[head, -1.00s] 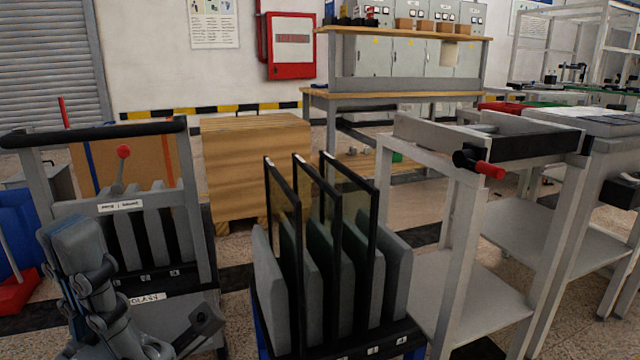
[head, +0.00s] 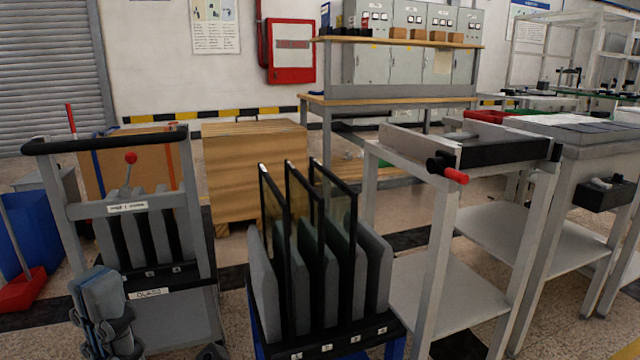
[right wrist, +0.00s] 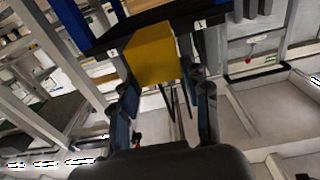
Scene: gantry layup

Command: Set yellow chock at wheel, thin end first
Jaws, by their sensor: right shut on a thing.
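The yellow chock (right wrist: 152,55) is in the right wrist view, between the fingers of my right gripper (right wrist: 160,84), which is shut on it. Its far end is close to a dark edge with small white labels in that view; I cannot tell whether they touch. The right gripper is out of the head view. A dark round shape, perhaps a caster wheel (head: 213,352), shows at the cart's foot.
A padded rack (head: 340,340) holding upright dark-framed glass panes stands at centre front. A grey frame table (head: 440,290) with a red-tipped handle is to its right. A wooden crate (head: 256,175) and a workbench (head: 400,98) stand behind. Some speckled floor is bare at lower left.

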